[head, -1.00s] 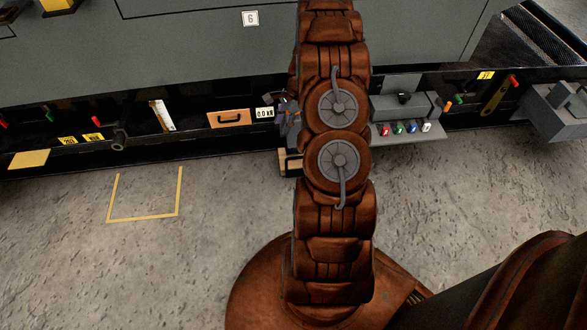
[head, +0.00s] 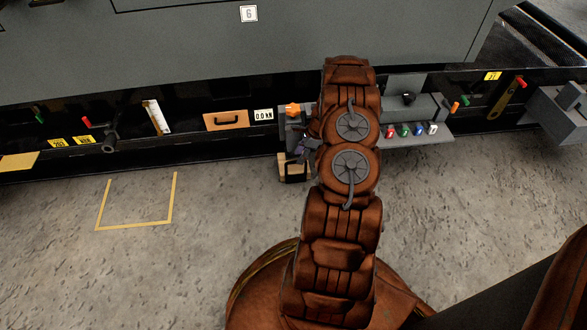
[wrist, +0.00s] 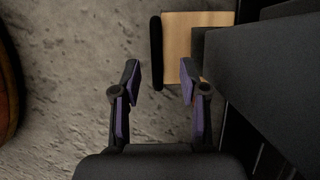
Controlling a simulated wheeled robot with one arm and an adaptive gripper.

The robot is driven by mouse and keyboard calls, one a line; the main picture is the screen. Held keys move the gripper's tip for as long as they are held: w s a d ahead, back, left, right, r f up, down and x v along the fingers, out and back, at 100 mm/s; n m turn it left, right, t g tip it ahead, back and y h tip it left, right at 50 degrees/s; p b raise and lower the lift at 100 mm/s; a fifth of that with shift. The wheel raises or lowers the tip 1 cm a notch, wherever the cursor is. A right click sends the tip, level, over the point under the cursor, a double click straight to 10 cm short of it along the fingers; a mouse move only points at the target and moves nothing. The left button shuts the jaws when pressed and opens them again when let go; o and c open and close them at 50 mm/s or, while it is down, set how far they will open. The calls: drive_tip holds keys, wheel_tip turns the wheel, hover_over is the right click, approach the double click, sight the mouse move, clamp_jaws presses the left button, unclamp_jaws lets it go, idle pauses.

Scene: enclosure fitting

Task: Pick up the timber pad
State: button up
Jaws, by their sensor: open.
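The timber pad (head: 285,160) is a light wooden block with a black handle (head: 295,178) on its near side. It sits low at the front of the machine, partly hidden by my arm in the head view. In the wrist view the pad (wrist: 190,38) is ahead of my gripper (wrist: 160,78), with its dark handle bar (wrist: 156,50) at its left side. My gripper is open and empty, its fingers apart and short of the pad. The handle lies roughly in line with the gap between them. In the head view the gripper is mostly hidden beside my arm.
A dark grey box-like part (wrist: 275,70) stands close to the right of my gripper. A shelf with coloured buttons (head: 415,133) is right of my arm. A yellow floor outline (head: 135,225) lies to the left on bare concrete.

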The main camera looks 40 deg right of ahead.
drive_tip(key=shift+b+x, duration=1.25)
drive_tip(key=shift+x, duration=1.15)
drive_tip(key=shift+s+a, duration=0.1)
clamp_jaws()
